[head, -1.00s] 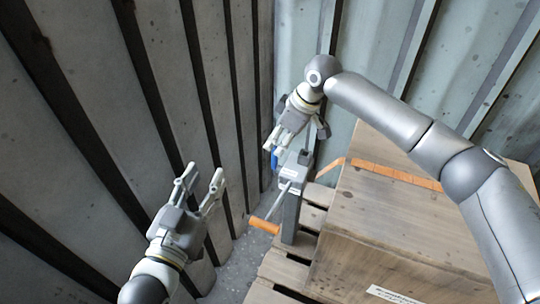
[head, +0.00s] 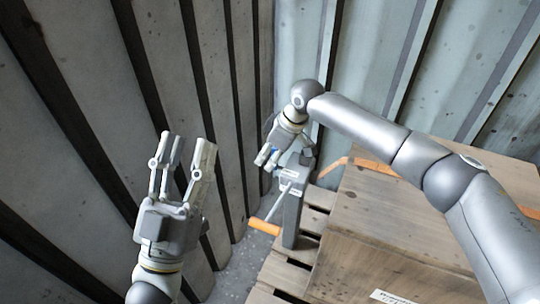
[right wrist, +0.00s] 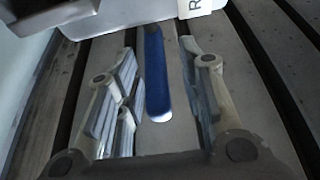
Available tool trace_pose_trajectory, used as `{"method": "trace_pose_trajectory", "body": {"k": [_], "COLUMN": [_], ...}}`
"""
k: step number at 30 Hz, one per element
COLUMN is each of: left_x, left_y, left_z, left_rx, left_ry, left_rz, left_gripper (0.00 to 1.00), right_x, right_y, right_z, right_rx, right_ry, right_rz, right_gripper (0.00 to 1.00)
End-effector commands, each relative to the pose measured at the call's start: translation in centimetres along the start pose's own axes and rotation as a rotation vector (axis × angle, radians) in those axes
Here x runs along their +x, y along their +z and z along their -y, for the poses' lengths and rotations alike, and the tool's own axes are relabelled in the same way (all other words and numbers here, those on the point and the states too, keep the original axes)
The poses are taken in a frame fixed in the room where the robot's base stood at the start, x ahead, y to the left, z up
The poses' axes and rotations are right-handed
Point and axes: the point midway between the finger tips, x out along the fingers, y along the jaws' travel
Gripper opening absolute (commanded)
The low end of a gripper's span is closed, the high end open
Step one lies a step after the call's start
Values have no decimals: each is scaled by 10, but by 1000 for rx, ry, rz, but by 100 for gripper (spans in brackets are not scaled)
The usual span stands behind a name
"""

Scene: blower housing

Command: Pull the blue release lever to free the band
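The blue release lever (right wrist: 156,75) hangs from the grey ratchet body in the right wrist view, with a white tip. My right gripper (right wrist: 163,75) is open, with one finger on each side of the lever and gaps showing on both sides. In the head view my right gripper (head: 267,157) is at the top of the grey ratchet post (head: 293,205), and little of the lever shows. The orange band (head: 372,168) runs from behind the post over the wooden crate. My left gripper (head: 188,142) is open and empty, left of the post.
An orange-handled crank (head: 264,226) sticks out of the post's left side. The wooden crate (head: 400,235) stands on a slatted pallet (head: 312,220). Corrugated walls (head: 60,150) close in on the left and back. Free space lies between my left gripper and the post.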

Motion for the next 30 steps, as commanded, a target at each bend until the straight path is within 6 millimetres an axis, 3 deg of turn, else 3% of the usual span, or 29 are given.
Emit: {"method": "trace_pose_trajectory", "body": {"k": [7, 15, 30], "left_x": [0, 0, 1], "left_y": [-1, 0, 5], "left_z": [0, 0, 0], "left_rx": [0, 0, 1], "left_ry": [0, 0, -1], "left_rz": [-3, -2, 34], "left_gripper": [40, 40, 40], "right_x": [0, 0, -1], "right_y": [0, 0, 0], "right_z": [0, 0, 0], "right_rx": [0, 0, -1], "right_ry": [0, 0, 4], "right_rz": [0, 0, 0], "right_gripper": [36, 1, 0]}}
